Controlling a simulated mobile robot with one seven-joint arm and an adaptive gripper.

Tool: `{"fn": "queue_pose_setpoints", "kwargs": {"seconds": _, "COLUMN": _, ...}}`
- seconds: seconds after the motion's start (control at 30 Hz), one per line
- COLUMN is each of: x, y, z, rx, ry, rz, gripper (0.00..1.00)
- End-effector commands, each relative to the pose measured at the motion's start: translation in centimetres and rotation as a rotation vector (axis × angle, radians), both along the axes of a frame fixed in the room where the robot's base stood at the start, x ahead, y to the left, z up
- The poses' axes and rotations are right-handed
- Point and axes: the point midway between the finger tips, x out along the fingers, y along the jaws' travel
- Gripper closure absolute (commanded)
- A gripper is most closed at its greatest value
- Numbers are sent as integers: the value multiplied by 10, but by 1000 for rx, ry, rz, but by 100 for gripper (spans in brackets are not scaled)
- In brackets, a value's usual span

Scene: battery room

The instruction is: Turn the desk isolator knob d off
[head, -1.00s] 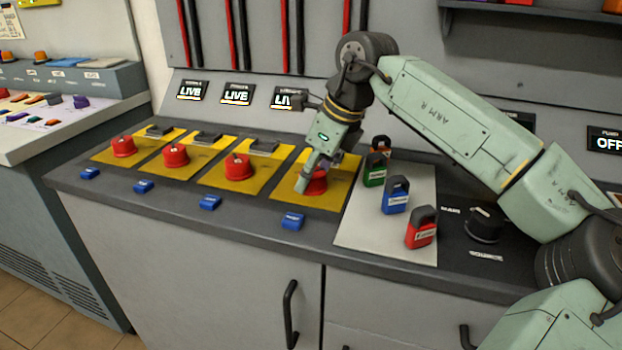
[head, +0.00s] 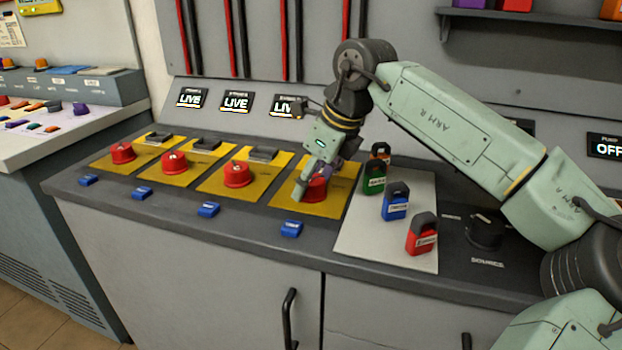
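Four red isolator knobs sit on yellow plates along the desk. The rightmost knob (head: 316,188), on its yellow plate (head: 322,209), is partly covered by my gripper (head: 315,182). I take this one as knob d by its place in the row; its label is not readable. My gripper points down at it, one finger in front of the knob's left side and the other mostly hidden behind. I cannot tell whether the fingers press on the knob. The other red knobs (head: 237,174), (head: 175,162) and (head: 123,153) stand free to the left.
Displays (head: 192,98), (head: 236,103) read LIVE; a third (head: 287,106) is partly hidden. My arm hides the area above knob d. Green (head: 374,180), blue (head: 396,203) and red (head: 421,235) padlocks stand on a pale board right of it. A black selector knob (head: 485,232) is further right.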

Motion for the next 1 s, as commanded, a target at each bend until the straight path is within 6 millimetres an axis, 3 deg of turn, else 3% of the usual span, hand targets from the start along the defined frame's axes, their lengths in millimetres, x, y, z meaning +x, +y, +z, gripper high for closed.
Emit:
{"fn": "queue_pose_setpoints", "kwargs": {"seconds": 0.33, "x": -1, "y": 0, "z": 0, "rx": 0, "ry": 1, "rz": 3, "gripper": 38}}
{"fn": "queue_pose_setpoints", "kwargs": {"seconds": 0.47, "x": -2, "y": -3, "z": 9, "rx": 0, "ry": 0, "rz": 1, "gripper": 38}}
{"fn": "queue_pose_setpoints", "kwargs": {"seconds": 0.8, "x": -17, "y": -25, "z": 73, "rx": 0, "ry": 0, "rz": 1, "gripper": 38}}
{"fn": "queue_pose_setpoints", "kwargs": {"seconds": 1.0, "x": -24, "y": -34, "z": 101, "rx": -1, "ry": 1, "rz": 0, "gripper": 38}}
